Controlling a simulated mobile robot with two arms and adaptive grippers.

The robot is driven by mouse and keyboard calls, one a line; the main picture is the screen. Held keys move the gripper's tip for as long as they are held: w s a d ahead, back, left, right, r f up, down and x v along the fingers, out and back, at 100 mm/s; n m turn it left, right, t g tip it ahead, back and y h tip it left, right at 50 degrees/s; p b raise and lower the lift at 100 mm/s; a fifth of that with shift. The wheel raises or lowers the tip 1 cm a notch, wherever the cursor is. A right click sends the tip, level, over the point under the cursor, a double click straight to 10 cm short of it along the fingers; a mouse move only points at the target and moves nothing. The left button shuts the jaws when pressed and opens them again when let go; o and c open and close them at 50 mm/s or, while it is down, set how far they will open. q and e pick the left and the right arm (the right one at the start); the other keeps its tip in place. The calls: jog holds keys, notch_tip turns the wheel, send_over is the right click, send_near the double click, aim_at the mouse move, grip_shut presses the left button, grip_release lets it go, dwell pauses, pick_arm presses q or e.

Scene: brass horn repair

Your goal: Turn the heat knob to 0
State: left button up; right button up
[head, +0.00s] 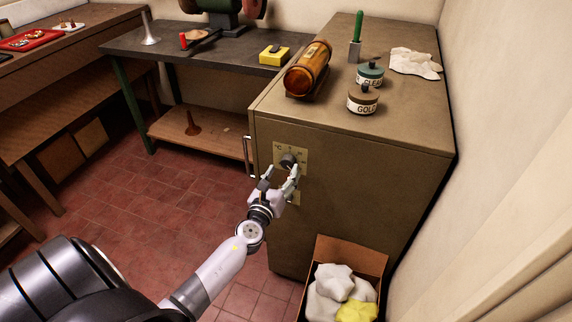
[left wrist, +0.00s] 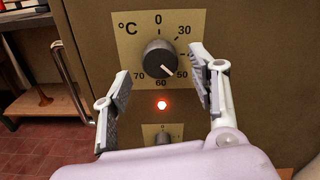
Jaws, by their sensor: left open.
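The heat knob (head: 288,160) is a dark round dial on a pale °C plate (head: 303,155) on the front of the olive cabinet (head: 340,200). In the left wrist view the knob (left wrist: 158,60) has a white pointer line aimed to the lower right, between 50 and 60. The 0 mark is at the top of the plate (left wrist: 128,45). My left gripper (head: 280,176) is open just in front of the knob. Its fingers stand either side of the knob in the wrist view, with no clear contact. My right gripper is not in view.
A red lamp (left wrist: 162,104) glows below the knob, above a second, smaller knob (left wrist: 163,138). A cabinet handle (head: 249,156) is to the left. A cardboard box (head: 365,258) of rags stands at the cabinet's foot. Jars and a brass cylinder (head: 307,68) sit on top.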

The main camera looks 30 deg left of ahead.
aim_at(287, 165)
pick_arm(q)
jog(key=shift+x, duration=1.75)
jog(key=shift+c, duration=0.5)
jog(key=c, duration=1)
jog(key=shift+c, duration=0.2)
